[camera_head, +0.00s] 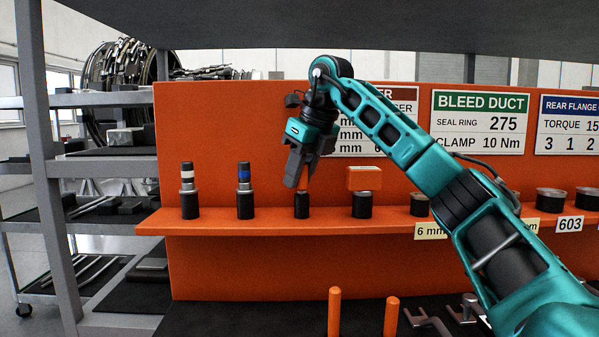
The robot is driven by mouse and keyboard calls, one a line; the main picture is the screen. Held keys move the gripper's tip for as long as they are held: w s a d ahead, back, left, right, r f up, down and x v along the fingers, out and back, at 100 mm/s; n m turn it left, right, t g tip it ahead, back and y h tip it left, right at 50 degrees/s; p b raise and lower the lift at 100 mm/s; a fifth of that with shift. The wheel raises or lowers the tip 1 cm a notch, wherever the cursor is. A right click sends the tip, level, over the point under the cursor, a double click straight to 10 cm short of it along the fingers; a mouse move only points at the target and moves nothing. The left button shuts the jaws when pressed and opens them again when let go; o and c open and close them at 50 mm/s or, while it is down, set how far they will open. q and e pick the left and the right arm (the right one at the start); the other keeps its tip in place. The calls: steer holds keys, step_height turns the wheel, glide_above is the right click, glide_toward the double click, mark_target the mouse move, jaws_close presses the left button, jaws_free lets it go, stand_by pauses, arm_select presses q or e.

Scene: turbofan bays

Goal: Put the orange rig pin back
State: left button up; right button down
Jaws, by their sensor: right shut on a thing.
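My right gripper (297,184) is shut on a slim pin, the orange rig pin as far as I can tell. The fingers hide most of it, and only a narrow dark orange-brown sliver shows beside them. The fingers point down at the third black holder (302,206) on the orange shelf, just above its top. Whether the pin's lower end is inside that holder cannot be told. My left gripper is not in view.
White-banded (188,176) and blue-banded (244,176) pins stand in holders to the left. An orange block (364,178) tops the holder to the right. Two orange posts (335,311) (391,316) rise below the shelf (275,222). A grey rack (45,170) stands left.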

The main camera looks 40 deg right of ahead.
steer(key=shift+f, duration=0.3)
steer(key=c, duration=0.8)
jaws_free()
steer(key=shift+r, duration=0.1)
steer(key=p+v, duration=0.4)
steer(key=v, duration=0.8)
steer(key=shift+s+r, duration=0.25)
steer(key=shift+r, duration=0.1)
